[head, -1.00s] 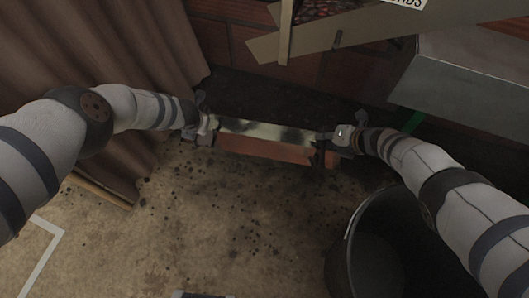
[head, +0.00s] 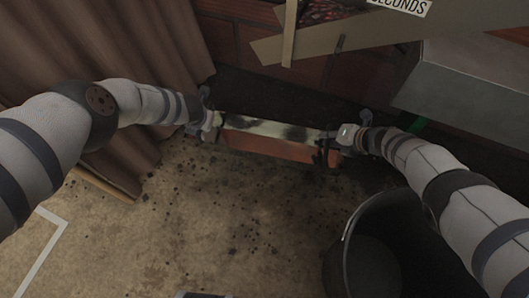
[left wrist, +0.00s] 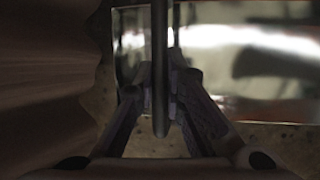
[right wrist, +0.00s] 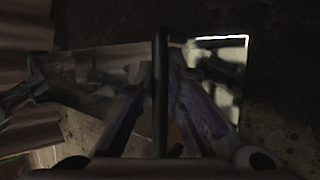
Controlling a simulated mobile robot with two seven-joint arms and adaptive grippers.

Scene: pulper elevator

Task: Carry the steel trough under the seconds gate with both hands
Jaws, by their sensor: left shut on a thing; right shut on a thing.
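The steel trough (head: 270,129) is a long shiny reflective piece, held roughly level above the dark floor strip in the head view. My left gripper (head: 210,122) is shut at its left end, and my right gripper (head: 335,138) is shut at its right end. In the left wrist view the fingers (left wrist: 165,95) close on a dark bar, with the shiny trough (left wrist: 270,75) beyond. In the right wrist view the fingers (right wrist: 165,95) close on a similar dark bar. The seconds gate's sign (head: 400,7) reads "SECONDS" at the top, beside slanted boards (head: 325,45).
A dark bucket (head: 345,245) stands on the floor at the lower right, close to my right arm. A brown curtain (head: 120,60) hangs at the left. A grey metal box (head: 465,90) is at the right. The speckled floor (head: 180,235) in front is mostly clear.

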